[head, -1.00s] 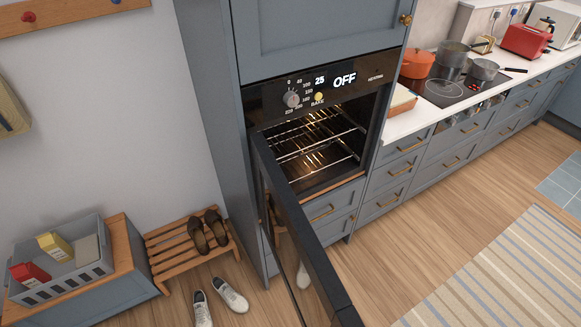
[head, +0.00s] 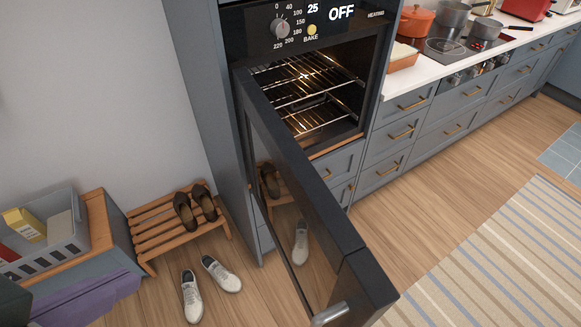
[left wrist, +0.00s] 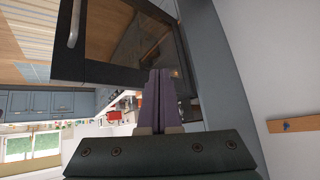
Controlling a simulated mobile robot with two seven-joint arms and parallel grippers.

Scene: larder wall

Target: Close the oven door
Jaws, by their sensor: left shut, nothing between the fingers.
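The oven (head: 305,100) is built into the tall grey-blue unit, its inside lit and its wire racks showing. Its dark, glass-panelled door (head: 305,180) stands wide open, swung out toward me from the left side of the opening. The door's metal handle (head: 330,314) is at the bottom of the head view. In the left wrist view the door (left wrist: 110,72) and handle (left wrist: 75,24) lie beyond the fingers. My left gripper (head: 136,276) has purple fingers, shut and empty, to the left of the door. It also shows in the left wrist view (left wrist: 163,72). My right gripper is not in view.
A slatted shoe rack (head: 165,222) with dark shoes stands left of the oven unit. White shoes (head: 192,295) lie on the floor. A grey crate (head: 62,245) sits on a low cabinet at the left. The floor right of the door is clear, with a striped rug (head: 490,260).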

